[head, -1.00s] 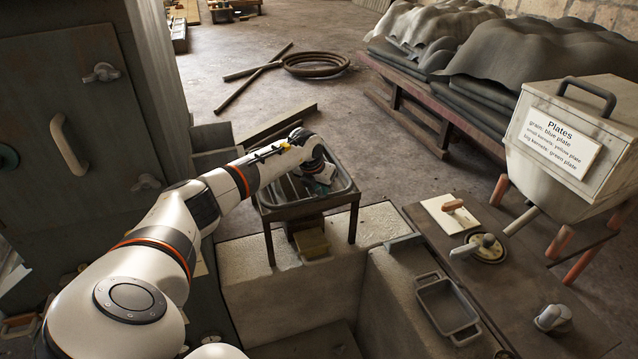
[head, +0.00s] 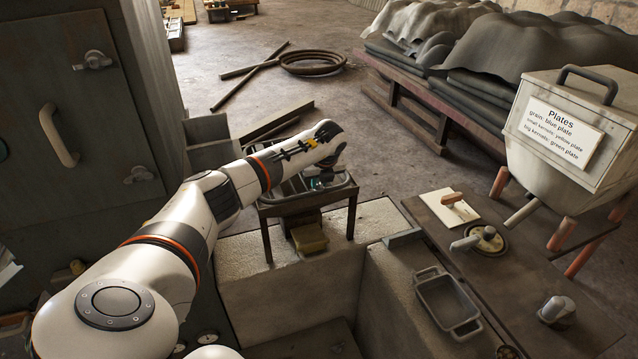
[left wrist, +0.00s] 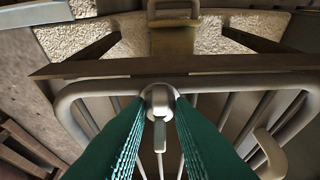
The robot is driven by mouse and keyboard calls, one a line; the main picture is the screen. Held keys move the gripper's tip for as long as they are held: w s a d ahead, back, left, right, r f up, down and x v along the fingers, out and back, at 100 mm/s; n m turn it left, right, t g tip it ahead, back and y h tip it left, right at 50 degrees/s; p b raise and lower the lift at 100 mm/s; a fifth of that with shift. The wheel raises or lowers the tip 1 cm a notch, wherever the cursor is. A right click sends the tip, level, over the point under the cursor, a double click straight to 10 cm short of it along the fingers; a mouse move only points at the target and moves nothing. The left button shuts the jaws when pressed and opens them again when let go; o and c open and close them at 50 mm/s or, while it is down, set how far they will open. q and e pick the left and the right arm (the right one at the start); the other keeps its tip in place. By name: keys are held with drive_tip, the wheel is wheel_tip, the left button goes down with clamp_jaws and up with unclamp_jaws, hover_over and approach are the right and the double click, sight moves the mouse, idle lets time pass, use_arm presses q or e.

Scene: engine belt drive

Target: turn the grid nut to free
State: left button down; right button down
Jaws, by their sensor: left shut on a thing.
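The grid nut (left wrist: 159,136) is a small grey metal piece with a short tab, at the middle of the left wrist view. It sits at the rim of the slatted grid (left wrist: 230,103), which has a rounded pipe-like frame. My left gripper (left wrist: 160,100) has its green fingers on either side of the nut and is shut on it. In the head view my left gripper (head: 319,184) is low over the grid's stand (head: 268,211), and the nut is hidden or too small to make out. My right gripper is out of view.

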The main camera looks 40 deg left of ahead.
use_arm(q)
drive_tip(key=shift+n, duration=0.4)
drive_tip(key=c, duration=1.3)
unclamp_jaws()
drive_tip(key=b+v, duration=0.1)
drive_tip(key=v, duration=0.5)
drive_tip(key=b+v, duration=0.1)
drive_tip(key=v, duration=0.5)
drive_tip(key=shift+w, duration=0.2)
